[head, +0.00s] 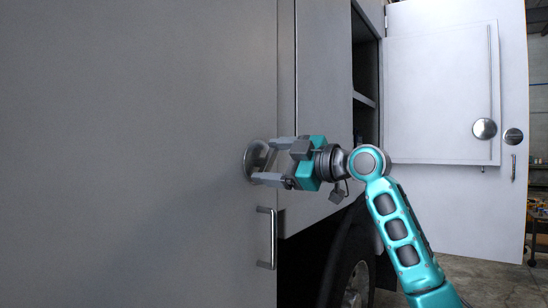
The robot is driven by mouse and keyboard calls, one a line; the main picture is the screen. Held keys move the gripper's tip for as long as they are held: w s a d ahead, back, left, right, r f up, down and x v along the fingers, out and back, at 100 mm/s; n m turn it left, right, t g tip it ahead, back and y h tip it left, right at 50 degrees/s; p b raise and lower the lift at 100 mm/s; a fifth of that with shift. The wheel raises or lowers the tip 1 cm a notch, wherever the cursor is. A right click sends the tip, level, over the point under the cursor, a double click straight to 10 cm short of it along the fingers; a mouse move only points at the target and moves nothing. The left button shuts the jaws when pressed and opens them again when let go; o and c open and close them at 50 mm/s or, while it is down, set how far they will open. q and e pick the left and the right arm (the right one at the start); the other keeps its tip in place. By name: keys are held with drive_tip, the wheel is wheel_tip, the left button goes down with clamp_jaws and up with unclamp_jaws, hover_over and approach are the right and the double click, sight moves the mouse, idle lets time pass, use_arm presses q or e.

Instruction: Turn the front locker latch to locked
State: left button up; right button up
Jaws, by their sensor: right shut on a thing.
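The front locker's grey door (140,150) fills the left of the head view. A round metal latch (249,162) sits near its right edge, above a bar handle (265,238). My right gripper (264,161) reaches in from the right. Its fingers are shut on the latch, one above and one below its middle. The fingers partly cover the latch, so its exact turn angle is hard to tell. The door looks flush with the body beside it. My left gripper is not in view.
A white door (440,95) stands open at the right, with a round latch (485,129) and a black lock on it. An open compartment with a shelf (364,99) lies behind my right arm. A wheel (356,285) is below. Floor shows at lower right.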

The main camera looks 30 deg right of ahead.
drive_tip(key=n+p, duration=0.1)
drive_tip(key=n, duration=0.1)
drive_tip(key=shift+f+n, duration=0.1)
drive_tip(key=shift+n, duration=0.3)
drive_tip(key=n, duration=0.2)
drive_tip(key=shift+n+p, duration=0.3)
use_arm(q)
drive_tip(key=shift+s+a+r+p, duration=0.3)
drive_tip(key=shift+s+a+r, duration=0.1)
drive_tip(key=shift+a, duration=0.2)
use_arm(e)
drive_tip(key=shift+f+n, duration=0.15)
drive_tip(key=shift+n, duration=1.35)
drive_tip(key=o, duration=0.9)
drive_tip(key=shift+o, duration=0.2)
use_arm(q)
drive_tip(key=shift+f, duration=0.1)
use_arm(e)
drive_tip(key=shift+s, duration=0.1)
